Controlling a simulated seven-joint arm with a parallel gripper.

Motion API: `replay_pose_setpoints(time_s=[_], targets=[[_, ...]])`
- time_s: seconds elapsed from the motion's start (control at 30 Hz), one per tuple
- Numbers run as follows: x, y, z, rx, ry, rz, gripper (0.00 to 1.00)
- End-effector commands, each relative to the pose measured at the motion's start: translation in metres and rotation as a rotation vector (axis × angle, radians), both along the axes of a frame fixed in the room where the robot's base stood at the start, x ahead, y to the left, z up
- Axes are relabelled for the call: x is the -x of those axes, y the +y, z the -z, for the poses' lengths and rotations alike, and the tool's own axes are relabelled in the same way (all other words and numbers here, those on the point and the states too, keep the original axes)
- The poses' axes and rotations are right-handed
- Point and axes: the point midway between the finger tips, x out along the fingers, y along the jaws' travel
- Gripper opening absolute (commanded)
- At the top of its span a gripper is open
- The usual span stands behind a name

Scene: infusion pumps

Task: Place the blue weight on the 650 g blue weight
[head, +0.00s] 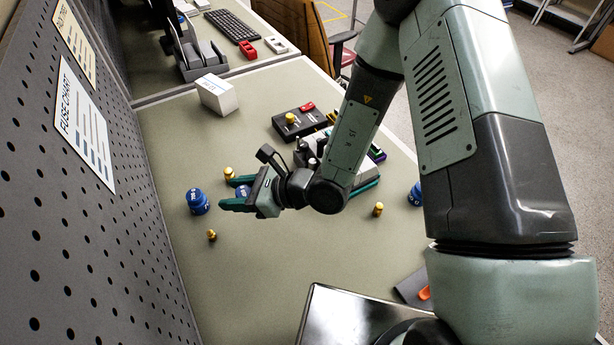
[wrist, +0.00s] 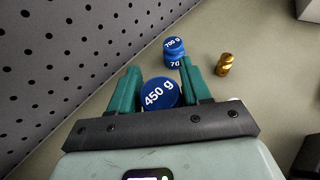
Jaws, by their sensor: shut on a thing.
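My gripper (head: 238,195) is shut on a blue weight (head: 243,191) labelled 450 g, which also shows between the green fingers in the wrist view (wrist: 160,94). A blue weight (head: 198,201) stands upright on the bench just left of my fingertips; in the wrist view it lies beyond them and its top reads 700 g (wrist: 174,46). Another blue weight (head: 415,194) is at the right, partly hidden by my arm, its label unreadable. I see no 650 g label. Whether the held weight touches the bench is unclear.
Brass weights stand close by, one beyond my fingers (head: 228,173), one in front (head: 211,235), another right (head: 378,209). A perforated wall panel (head: 80,200) borders the left. The front-left bench is mostly clear.

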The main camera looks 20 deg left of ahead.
Motion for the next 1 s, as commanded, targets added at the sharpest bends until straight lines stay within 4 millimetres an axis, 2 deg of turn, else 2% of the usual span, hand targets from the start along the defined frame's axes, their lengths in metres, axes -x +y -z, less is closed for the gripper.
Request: replay_pose_setpoints(time_s=[0.17,0.27,0.37,0.5,0.57,0.7,0.83,1.0], targets=[[-0.011,-0.007,-0.003,-0.001,-0.001,0.032,0.0],[-0.033,-0.024,-0.006,0.001,-0.003,0.098,0.0],[-0.065,-0.052,-0.011,0.004,-0.004,0.202,0.0],[-0.112,-0.106,-0.021,0.006,-0.003,0.375,0.0],[-0.129,-0.13,-0.025,0.006,-0.002,0.449,0.0],[-0.163,-0.193,-0.034,0.006,-0.001,0.623,0.0],[-0.184,-0.254,-0.043,0.006,-0.002,0.781,0.0],[-0.198,-0.326,-0.053,0.003,-0.002,0.958,0.0]])
